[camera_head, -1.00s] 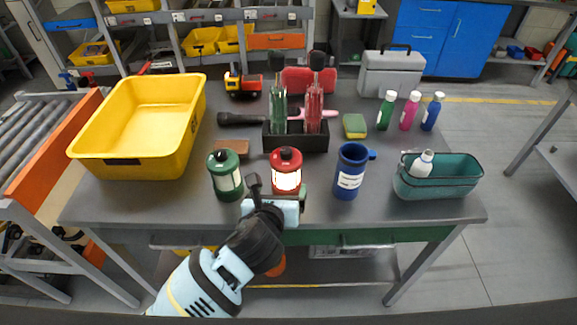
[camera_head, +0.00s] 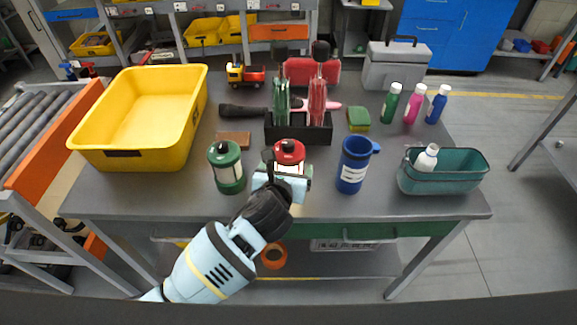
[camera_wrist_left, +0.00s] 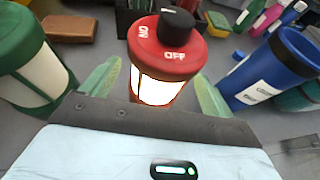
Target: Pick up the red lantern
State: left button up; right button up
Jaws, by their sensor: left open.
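The red lantern (camera_head: 290,150) stands upright on the grey table, its lower part hidden behind my left gripper in the head view. In the left wrist view the red lantern (camera_wrist_left: 166,52) shows a black knob, an OFF label and a lit panel. My left gripper (camera_head: 283,172) is open; in the left wrist view its two green fingertips (camera_wrist_left: 154,84) stand on either side of the lantern. I cannot tell whether they touch it. My right gripper is not in view.
A green lantern (camera_head: 226,167) stands close on the left and a blue mug (camera_head: 353,165) on the right. Behind is a black holder (camera_head: 298,134) with green and red bottles. A yellow bin (camera_head: 136,157) is at left, a teal basket (camera_head: 443,181) at right.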

pick_arm(q)
jog(key=shift+f+x, duration=0.2)
jog(key=shift+x, duration=1)
jog(key=shift+w, duration=0.2)
jog(key=c, duration=1.3)
jog(key=shift+r, duration=0.15)
